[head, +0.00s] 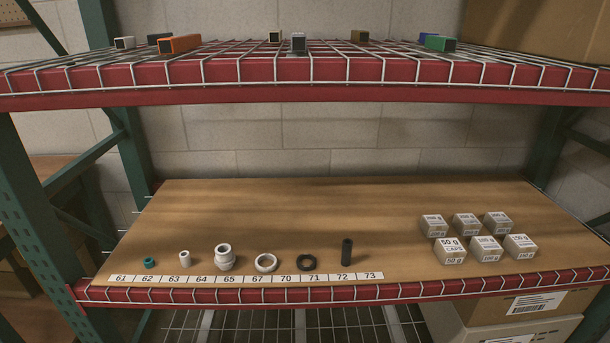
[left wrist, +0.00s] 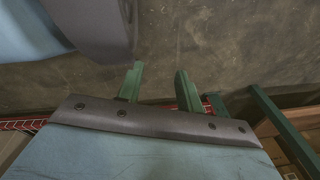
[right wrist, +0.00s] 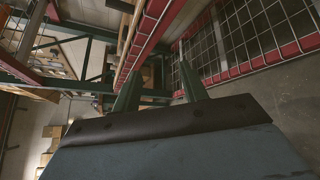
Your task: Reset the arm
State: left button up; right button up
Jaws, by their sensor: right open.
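Neither arm shows in the head view. In the left wrist view my left gripper (left wrist: 159,82) has its two green fingers apart with nothing between them, over bare grey floor. In the right wrist view my right gripper (right wrist: 158,82) is also open and empty. Its fingers point towards a red shelf beam and wire mesh (right wrist: 255,40), apart from them as far as I can tell. The lamp parts stand on the wooden shelf board (head: 320,210) in the head view: a teal ring (head: 149,262), white fittings (head: 225,262), a black ring (head: 306,262) and a black tube (head: 347,252).
A label strip (head: 230,278) runs along the shelf's front edge. Several small white weight boxes (head: 485,249) stand at the right. The upper wire shelf (head: 330,70) with a red beam holds several coloured square tubes, including an orange one (head: 180,43). The middle of the board is clear.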

jog(key=s+d+f+m+g+h, duration=0.1)
jog(key=s+d+f+m+h, duration=0.2)
jog(key=f+m, duration=0.35)
jog(key=s+d+f+m+g+h+p, duration=0.1)
jog(key=s+d+f+m+h, duration=0.1)
jog(key=s+f+m, duration=0.4)
jog(key=s+d+f+m+g+h, duration=0.1)
jog(key=s+d+f+m+h, duration=0.15)
jog(key=f+m, duration=0.4)
pick_arm(q)
jog(key=s+a, duration=0.1)
jog(key=s, duration=0.5)
jog(key=shift+a+f+g+p, duration=0.15)
jog(key=shift+f+g+p, duration=0.15)
jog(key=shift+f+p, duration=0.1)
pick_arm(e)
jog(key=s+a+f+m+g, duration=0.1)
jog(key=s+f+m+g, duration=0.1)
jog(key=s, duration=0.6)
jog(key=s+a+f+m+g+h, duration=0.1)
jog(key=s+a+f+m+g, duration=0.1)
jog(key=s+f, duration=0.4)
jog(key=s+a+f+m+g+h, duration=0.1)
jog(key=s+f+m+g, duration=0.2)
jog(key=s, duration=0.7)
jog(key=shift+s+a+f+m+g, duration=0.15)
jog(key=shift+a+f+m+g, duration=0.2)
jog(key=shift+f+m, duration=0.7)
